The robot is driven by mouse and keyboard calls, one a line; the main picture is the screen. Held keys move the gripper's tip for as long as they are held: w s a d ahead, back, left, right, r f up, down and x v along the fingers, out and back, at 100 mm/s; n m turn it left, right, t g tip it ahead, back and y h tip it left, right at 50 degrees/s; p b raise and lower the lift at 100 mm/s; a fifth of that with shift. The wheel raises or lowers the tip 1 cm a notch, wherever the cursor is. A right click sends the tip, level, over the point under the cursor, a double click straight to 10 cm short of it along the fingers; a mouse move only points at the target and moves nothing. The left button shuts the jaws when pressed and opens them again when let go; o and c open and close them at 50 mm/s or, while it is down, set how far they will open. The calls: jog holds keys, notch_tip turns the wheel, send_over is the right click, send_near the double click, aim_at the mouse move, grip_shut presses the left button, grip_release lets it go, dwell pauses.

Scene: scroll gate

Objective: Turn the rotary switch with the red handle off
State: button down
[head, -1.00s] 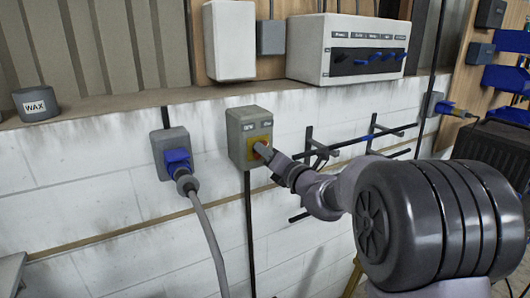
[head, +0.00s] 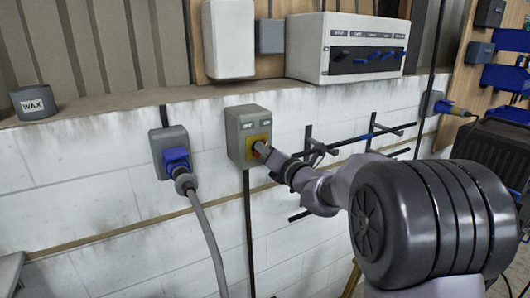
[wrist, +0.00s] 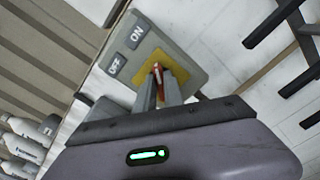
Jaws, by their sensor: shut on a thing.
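The rotary switch is a grey box (head: 236,124) on the white wall with a yellow plate (head: 249,148). In the wrist view the box (wrist: 190,48) shows tilted, with ON and OFF labels, and its yellow plate (wrist: 136,72) surrounds the red handle (wrist: 157,70). My gripper (head: 259,150) reaches the plate from the right. In the wrist view my gripper (wrist: 159,85) has its two fingers shut on the red handle, which shows as a thin strip between the fingertips. The rest of the handle is hidden by the fingers.
A blue plug (head: 178,160) with a grey cable (head: 208,235) is left of the switch. A black rack (head: 320,150) juts from the wall to the right. A ledge (head: 120,103) above holds a WAX tin (head: 35,103) and a control box (head: 345,47).

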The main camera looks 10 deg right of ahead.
jog(key=n+b, duration=1.5)
jog(key=b, duration=0.1)
jog(key=shift+s+a+f, duration=0.1)
jog(key=shift+a, duration=0.2)
jog(key=shift+n, duration=0.3)
jog(key=c, duration=1.5)
grip_release()
jog(key=shift+o, duration=0.2)
jog(key=shift+s, duration=0.1)
